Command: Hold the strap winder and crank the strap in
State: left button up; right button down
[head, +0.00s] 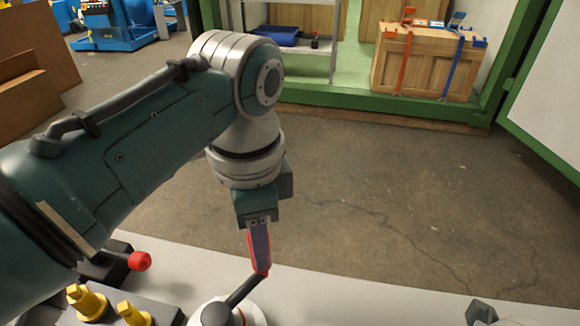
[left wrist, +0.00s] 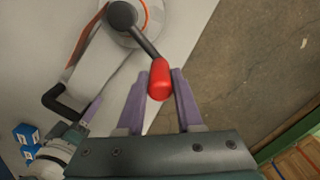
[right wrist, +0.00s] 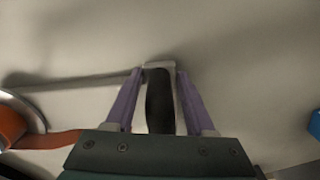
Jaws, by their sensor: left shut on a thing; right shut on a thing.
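My left gripper (head: 258,262) reaches down over the white table. In the left wrist view its purple fingers (left wrist: 160,85) are shut on the red crank knob (left wrist: 160,76). A dark crank arm (left wrist: 146,44) runs from the knob to the hub of the strap winder (left wrist: 122,15); the winder shows partly at the bottom of the head view (head: 238,308). In the right wrist view my right gripper (right wrist: 158,78) is shut on the winder's black handle (right wrist: 158,105). An orange strap (right wrist: 55,139) runs by the round drum there. The head view cuts off most of the winder.
Yellow knobs (head: 88,300) on a dark block and a red knob (head: 139,261) stand on the table, left of the winder. Beyond the open floor (head: 380,200), a wooden crate (head: 425,65) with orange and blue straps stands in a green-framed container (head: 345,97).

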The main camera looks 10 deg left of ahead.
pick_arm(q)
grip_shut()
jog(key=shift+s+d, duration=0.15)
dwell(0.9)
jog(key=s+d+m, duration=0.4)
jog(key=s+m, duration=0.5)
jog(key=m, duration=0.6)
jog(key=s+a+m, duration=0.7)
jog(key=a+m, duration=0.1)
jog(key=m, duration=0.5)
dwell(0.3)
